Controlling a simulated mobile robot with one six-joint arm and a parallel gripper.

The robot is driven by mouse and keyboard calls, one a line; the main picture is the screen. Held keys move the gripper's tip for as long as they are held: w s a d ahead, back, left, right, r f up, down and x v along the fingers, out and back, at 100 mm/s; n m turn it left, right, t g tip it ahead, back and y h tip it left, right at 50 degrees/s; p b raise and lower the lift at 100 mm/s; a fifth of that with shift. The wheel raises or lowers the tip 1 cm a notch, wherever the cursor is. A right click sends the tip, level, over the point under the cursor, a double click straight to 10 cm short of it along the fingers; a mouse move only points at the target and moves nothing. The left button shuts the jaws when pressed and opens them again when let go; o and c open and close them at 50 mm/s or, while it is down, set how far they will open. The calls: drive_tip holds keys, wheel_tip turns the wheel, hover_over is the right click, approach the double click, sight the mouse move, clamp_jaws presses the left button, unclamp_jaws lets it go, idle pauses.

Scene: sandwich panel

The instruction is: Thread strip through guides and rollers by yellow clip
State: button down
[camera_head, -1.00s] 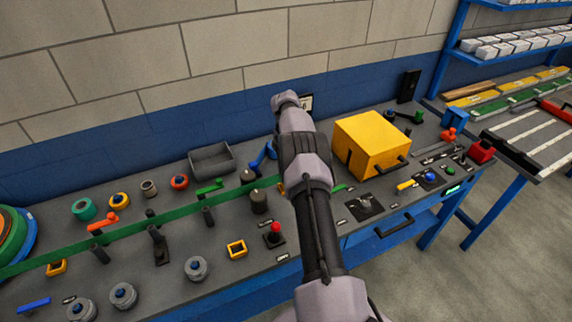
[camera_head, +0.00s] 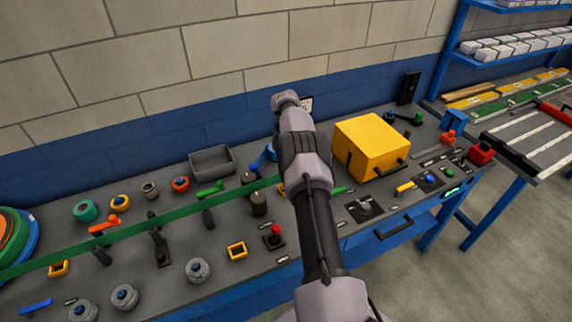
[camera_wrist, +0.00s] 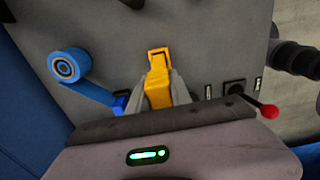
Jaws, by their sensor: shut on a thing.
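The green strip (camera_head: 125,233) runs from the reel (camera_head: 12,240) at the far left, above the panel, rightward to behind my arm, where its end is hidden. Dark upright posts (camera_head: 259,205) stand along its path; I cannot tell whether it touches them. In the wrist view my gripper (camera_wrist: 158,86) is shut on the yellow clip (camera_wrist: 158,65), whose square frame end sticks out beyond the fingers. The strip does not show there. In the head view my arm hides the fingers.
A yellow box (camera_head: 371,146) stands right of my arm, a grey tray (camera_head: 211,161) at the back. A red-knobbed lever (camera_head: 275,230) and grey knobs (camera_head: 198,270) sit along the front. A blue roll (camera_wrist: 66,65) lies left of the clip in the wrist view.

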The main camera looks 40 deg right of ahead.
drive_tip(key=shift+f, duration=0.15)
drive_tip(key=shift+f+b, duration=0.95)
drive_tip(key=shift+f, duration=0.45)
drive_tip(key=c, duration=1.1)
unclamp_jaws()
wheel_tip(320, 180, up, 9)
drive_tip(key=p, duration=0.6)
drive_tip(key=shift+r+p, duration=0.2)
drive_tip(key=shift+p, duration=0.15)
drive_tip(key=shift+f, duration=0.15)
